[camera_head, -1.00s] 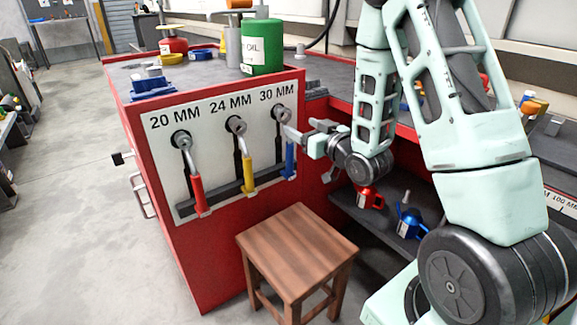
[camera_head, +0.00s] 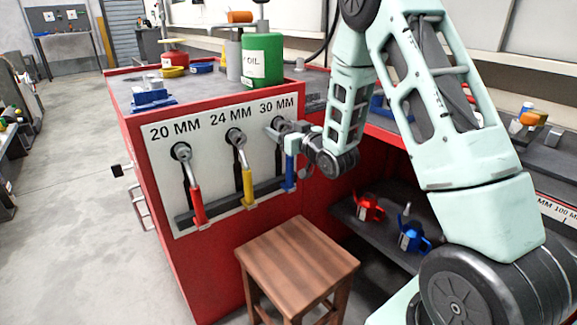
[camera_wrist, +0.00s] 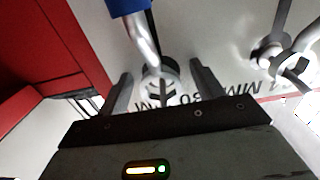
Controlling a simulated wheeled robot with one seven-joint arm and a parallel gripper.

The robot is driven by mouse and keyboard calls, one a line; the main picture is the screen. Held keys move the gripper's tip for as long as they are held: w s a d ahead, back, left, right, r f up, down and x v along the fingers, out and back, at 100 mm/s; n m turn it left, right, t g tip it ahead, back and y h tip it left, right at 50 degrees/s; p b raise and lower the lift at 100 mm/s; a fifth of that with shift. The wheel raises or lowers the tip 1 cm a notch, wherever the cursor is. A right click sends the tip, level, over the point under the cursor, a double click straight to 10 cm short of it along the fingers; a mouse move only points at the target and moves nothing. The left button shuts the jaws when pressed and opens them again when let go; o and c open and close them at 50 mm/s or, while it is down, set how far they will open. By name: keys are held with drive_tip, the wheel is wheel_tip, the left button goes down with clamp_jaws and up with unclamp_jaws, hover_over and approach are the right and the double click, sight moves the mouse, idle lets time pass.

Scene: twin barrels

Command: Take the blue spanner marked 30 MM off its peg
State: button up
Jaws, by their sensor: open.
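The blue spanner (camera_head: 289,172) hangs at the 30 MM label on the white panel, its blue handle pointing down. My gripper (camera_head: 290,138) is in front of its upper part and hides most of the shank and head in the head view. In the wrist view the spanner's shank (camera_wrist: 143,42) and blue handle show at the top, and its ring end lies between my two open fingers (camera_wrist: 163,92). I cannot tell whether the fingers touch it. The peg is not clearly visible.
The yellow spanner (camera_head: 247,180) hangs at 24 MM and the red spanner (camera_head: 197,200) at 20 MM, left of my gripper. A wooden stool (camera_head: 297,262) stands below the panel. A green oil can (camera_head: 262,54) stands on the red cabinet (camera_head: 215,270) above.

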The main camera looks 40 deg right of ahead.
drive_tip(key=shift+c, duration=0.3)
drive_tip(key=c, duration=0.9)
drive_tip(key=shift+c, duration=0.2)
drive_tip(key=shift+r, duration=0.25)
drive_tip(key=s+r+p, duration=0.1)
drive_tip(key=s, duration=0.7)
drive_tip(key=shift+s+d+r, duration=0.2)
drive_tip(key=shift+s, duration=0.2)
drive_tip(key=p, duration=0.2)
drive_tip(key=shift+s+p, duration=0.35)
drive_tip(key=shift+p, duration=0.05)
